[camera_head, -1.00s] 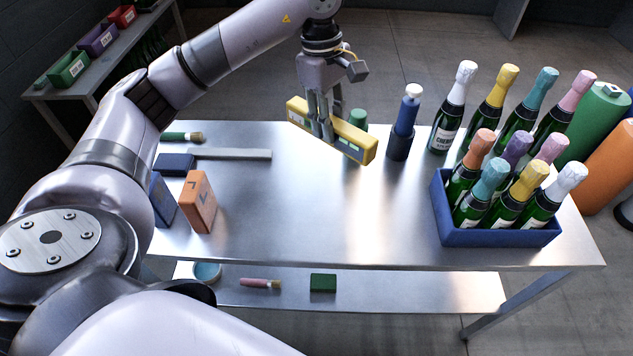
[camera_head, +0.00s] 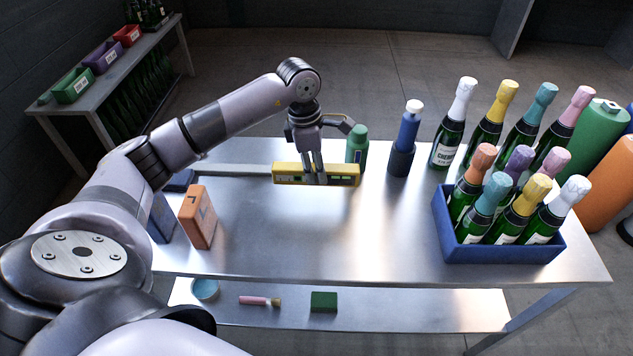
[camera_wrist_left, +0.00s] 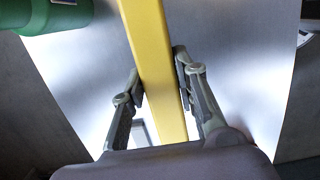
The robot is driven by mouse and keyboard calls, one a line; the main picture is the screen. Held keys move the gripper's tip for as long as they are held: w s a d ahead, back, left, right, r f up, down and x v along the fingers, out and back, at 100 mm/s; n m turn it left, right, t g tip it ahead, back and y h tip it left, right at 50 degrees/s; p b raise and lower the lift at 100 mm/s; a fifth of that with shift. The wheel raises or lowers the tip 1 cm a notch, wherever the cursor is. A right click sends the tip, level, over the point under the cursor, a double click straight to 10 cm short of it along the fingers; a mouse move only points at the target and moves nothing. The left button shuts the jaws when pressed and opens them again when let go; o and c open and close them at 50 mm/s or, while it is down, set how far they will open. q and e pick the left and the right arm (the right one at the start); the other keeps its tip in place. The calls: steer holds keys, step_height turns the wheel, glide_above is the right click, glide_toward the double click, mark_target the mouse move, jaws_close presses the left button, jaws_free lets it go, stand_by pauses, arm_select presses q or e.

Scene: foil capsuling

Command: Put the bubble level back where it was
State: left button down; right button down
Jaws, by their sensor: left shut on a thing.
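The yellow bubble level (camera_head: 342,175) is in my left gripper (camera_head: 316,180), which is shut on its middle. In the head view the level lies sideways, roughly parallel to the table's long edge, over the back middle of the table. I cannot tell whether it touches the table. In the left wrist view the level (camera_wrist_left: 158,70) runs as a yellow bar between the two fingers (camera_wrist_left: 160,95). My right gripper is not in view.
A green bottle (camera_head: 357,145) stands just behind the level's right end. A blue tool in a dark holder (camera_head: 401,158) stands further right. A blue crate (camera_head: 500,250) of foiled bottles fills the right. Orange (camera_head: 198,217) and blue boxes stand left. The front middle is clear.

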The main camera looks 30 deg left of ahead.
mark_target(317, 184)
arm_select(q)
step_height(317, 184, down, 2)
steer(key=shift+f, duration=0.1)
step_height(317, 184, down, 3)
steer(key=shift+f+p, duration=0.2)
steer(key=shift+p, duration=0.1)
steer(key=shift+f, duration=0.2)
steer(key=c, duration=1.3)
jaws_free()
steer(key=shift+o, duration=0.3)
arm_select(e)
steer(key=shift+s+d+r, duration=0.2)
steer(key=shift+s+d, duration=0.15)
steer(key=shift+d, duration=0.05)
arm_select(q)
steer(key=shift+r, duration=0.1)
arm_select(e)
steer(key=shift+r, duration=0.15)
arm_select(q)
steer(key=shift+r, duration=0.25)
steer(key=r, duration=0.3)
steer(key=a+r+b, duration=0.1)
steer(key=r, duration=0.3)
steer(key=s+r, duration=0.1)
steer(key=r, duration=0.3)
steer(key=shift+a+r, duration=0.2)
steer(key=shift+r, duration=0.05)
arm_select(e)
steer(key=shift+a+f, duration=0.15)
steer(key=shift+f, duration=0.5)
